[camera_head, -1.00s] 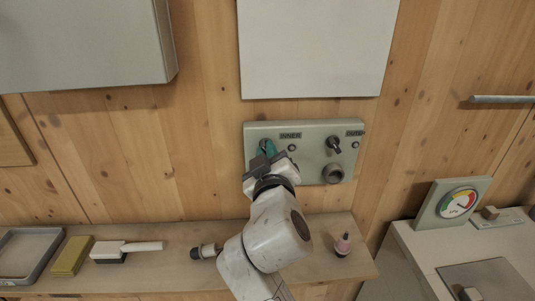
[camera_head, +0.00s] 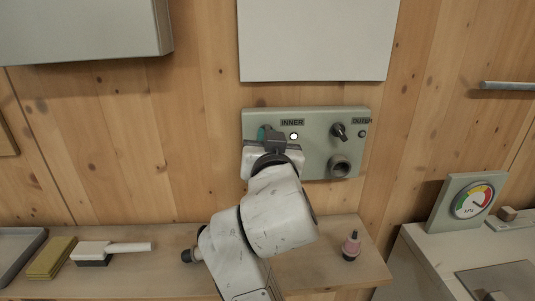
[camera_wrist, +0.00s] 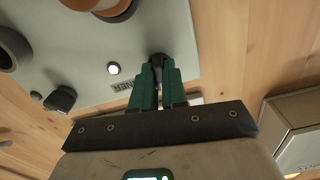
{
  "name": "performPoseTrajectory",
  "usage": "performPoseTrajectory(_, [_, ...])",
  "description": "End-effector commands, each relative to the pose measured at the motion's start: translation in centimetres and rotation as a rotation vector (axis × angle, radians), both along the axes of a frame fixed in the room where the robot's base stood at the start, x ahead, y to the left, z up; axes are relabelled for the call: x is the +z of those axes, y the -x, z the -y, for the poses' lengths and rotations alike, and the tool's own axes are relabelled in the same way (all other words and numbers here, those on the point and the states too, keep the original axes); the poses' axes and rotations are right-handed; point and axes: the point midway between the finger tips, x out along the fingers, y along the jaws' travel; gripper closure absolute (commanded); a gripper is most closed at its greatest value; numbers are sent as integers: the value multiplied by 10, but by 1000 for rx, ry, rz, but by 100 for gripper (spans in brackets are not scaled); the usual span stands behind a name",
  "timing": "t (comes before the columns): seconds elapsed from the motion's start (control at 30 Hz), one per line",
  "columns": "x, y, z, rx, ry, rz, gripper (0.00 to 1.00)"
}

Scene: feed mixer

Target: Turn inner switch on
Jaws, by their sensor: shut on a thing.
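The grey-green control panel (camera_head: 314,165) is on the wooden wall, with an "INNER" label (camera_head: 292,122) at its upper left. My gripper (camera_head: 267,136) is at the panel just below and left of that label and hides most of the inner switch. In the wrist view, the green fingers of my gripper (camera_wrist: 158,70) are shut on the dark knob of the inner switch (camera_wrist: 157,59). The small lamp (camera_head: 294,136) beside the switch glows white; it also glows in the wrist view (camera_wrist: 113,68).
The dark outer switch (camera_head: 339,131) and a round fitting (camera_head: 339,166) are on the panel's right. A grey board (camera_head: 315,40) is above.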

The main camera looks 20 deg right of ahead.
Motion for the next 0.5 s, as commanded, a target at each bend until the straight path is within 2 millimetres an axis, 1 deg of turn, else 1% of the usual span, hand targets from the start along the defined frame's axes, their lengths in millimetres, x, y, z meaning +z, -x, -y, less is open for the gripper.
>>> performPoseTrajectory(0.03, [-5, 0, -1, 2, -43, 15, 100])
performPoseTrajectory(0.3, [-4, 0, -1, 2, -256, 82, 100])
performPoseTrajectory(0.5, [-3, 0, -1, 2, -368, 119, 100])
